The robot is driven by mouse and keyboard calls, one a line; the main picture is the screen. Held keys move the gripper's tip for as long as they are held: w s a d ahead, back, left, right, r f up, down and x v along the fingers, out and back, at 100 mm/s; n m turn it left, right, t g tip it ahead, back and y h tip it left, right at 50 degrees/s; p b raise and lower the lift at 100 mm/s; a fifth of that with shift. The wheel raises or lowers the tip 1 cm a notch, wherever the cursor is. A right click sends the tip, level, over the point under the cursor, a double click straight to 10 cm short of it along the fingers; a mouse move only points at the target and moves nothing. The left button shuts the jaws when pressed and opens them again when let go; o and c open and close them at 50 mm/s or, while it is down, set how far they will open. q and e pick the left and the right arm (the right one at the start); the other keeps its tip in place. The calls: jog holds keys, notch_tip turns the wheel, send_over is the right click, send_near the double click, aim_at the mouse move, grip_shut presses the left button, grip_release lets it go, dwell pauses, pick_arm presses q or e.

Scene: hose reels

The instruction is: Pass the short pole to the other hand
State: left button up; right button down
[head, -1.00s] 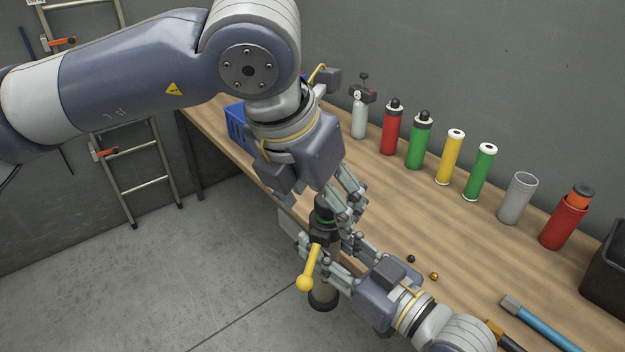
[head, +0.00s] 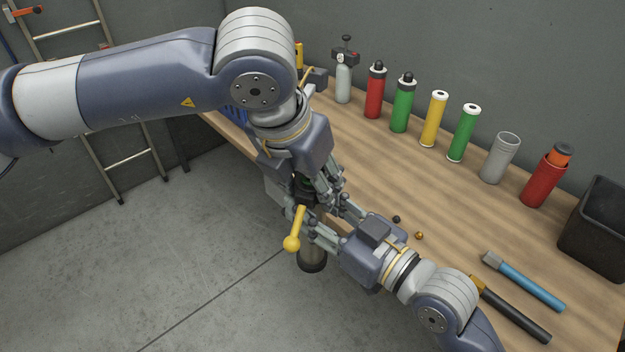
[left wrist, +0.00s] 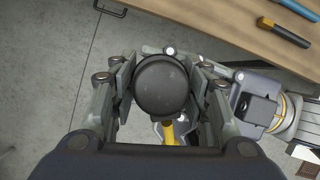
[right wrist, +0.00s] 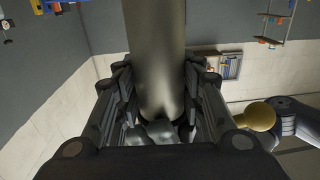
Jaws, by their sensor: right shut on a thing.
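The short pole (head: 311,258) stands upright in the air in front of the bench edge, with a grey body and dark ends. My right gripper (head: 318,215) is shut on it below the top. The pole's grey shaft (right wrist: 155,50) also shows between its fingers in the right wrist view. My left gripper (head: 322,186) points down over the top end, just above my right one. In the left wrist view the round black cap (left wrist: 160,85) lies between its open fingers. The fingers hide most of the pole's upper part.
A yellow rod with a ball end (head: 296,230) sticks out beside the right fingers; its attachment is hidden. The wooden bench (head: 400,190) carries several cylinders along the wall, a black bin (head: 597,225), a blue-handled tool (head: 525,282) and two small balls.

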jog(key=c, duration=1)
grip_release()
